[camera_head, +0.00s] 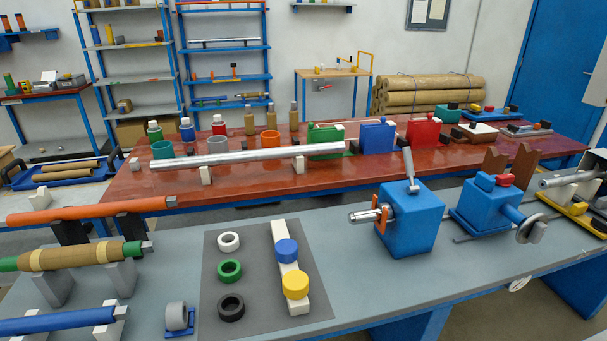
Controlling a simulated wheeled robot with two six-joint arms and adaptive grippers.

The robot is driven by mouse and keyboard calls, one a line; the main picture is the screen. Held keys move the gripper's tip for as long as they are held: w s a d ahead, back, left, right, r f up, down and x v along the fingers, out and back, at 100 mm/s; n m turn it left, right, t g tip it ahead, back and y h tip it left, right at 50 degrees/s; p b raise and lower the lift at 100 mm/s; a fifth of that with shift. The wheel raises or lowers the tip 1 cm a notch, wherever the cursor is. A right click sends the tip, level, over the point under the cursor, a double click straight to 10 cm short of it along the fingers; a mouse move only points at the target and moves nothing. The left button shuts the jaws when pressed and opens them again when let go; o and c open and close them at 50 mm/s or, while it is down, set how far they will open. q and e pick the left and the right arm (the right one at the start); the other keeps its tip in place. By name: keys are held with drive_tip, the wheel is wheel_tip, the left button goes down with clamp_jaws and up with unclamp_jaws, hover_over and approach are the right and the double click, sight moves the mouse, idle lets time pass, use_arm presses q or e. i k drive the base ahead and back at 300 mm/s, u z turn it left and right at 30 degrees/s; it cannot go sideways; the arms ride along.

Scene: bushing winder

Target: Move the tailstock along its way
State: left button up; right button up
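The tailstock (484,208) is a blue block on the grey bench at the right. A blue shaft with a grey handwheel (531,229) sticks out of its right side, and a small red part (504,180) sits on its top. A larger blue headstock (412,224) stands to its left, with an upright grey lever and a metal spindle (366,216) pointing left. A thin dark rail, seemingly the way (466,239), shows at bench level beside the tailstock; most of it is hidden. Neither of my grippers is in view.
The grey bench (350,270) is clear in front of the headstock. A dark mat (258,316) with rings and blue and yellow knobs lies left of it. Brown V-blocks (524,163) stand behind the tailstock. Rollers on stands fill the left; a red table (250,190) is behind.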

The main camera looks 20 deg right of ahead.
sight(484, 207)
drive_tip(key=z, duration=1.75)
